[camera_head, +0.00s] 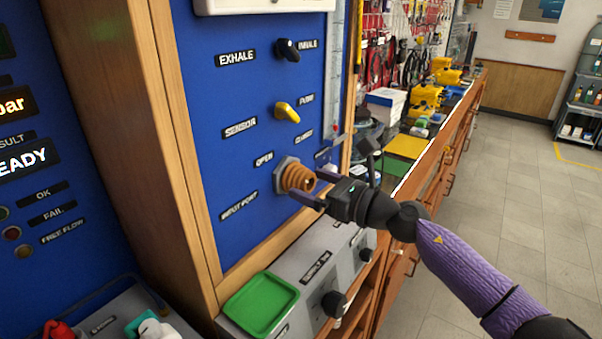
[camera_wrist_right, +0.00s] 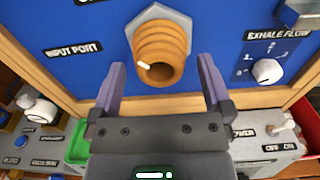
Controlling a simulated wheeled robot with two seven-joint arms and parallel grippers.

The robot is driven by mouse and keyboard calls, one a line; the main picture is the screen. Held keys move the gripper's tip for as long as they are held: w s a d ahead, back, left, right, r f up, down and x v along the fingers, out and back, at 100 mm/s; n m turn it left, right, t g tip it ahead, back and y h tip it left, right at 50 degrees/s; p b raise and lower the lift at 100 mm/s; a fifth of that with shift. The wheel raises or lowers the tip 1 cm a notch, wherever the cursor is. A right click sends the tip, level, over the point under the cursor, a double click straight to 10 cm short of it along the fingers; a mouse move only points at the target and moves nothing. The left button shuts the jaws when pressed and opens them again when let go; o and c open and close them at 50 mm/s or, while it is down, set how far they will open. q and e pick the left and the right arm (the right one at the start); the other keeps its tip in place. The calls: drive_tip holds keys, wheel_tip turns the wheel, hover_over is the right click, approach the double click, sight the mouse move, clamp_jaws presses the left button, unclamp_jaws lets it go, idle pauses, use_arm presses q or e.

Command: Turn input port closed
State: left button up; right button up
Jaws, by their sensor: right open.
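The input port (camera_head: 297,177) is an orange-brown ribbed fitting on a grey hex base, standing out from the blue panel (camera_head: 235,90). Its label "INPUT PORT" is at its lower left, and "OPEN" is above it to the left. My right gripper (camera_head: 312,189) is open at the port. In the right wrist view the port (camera_wrist_right: 159,50) sits ahead of and between the two spread fingers (camera_wrist_right: 162,85); I cannot tell whether they touch it. A white mark shows on the port's rim, at its left. My left gripper is not in view.
A yellow knob (camera_head: 287,113) and a black knob (camera_head: 288,50) are above the port. A green tray (camera_head: 262,304) lies on the grey unit below the panel. The exhale flow knob (camera_wrist_right: 267,71) is right of the port. The floor at right is free.

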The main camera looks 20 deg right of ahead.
drive_tip(key=shift+x, duration=1.3)
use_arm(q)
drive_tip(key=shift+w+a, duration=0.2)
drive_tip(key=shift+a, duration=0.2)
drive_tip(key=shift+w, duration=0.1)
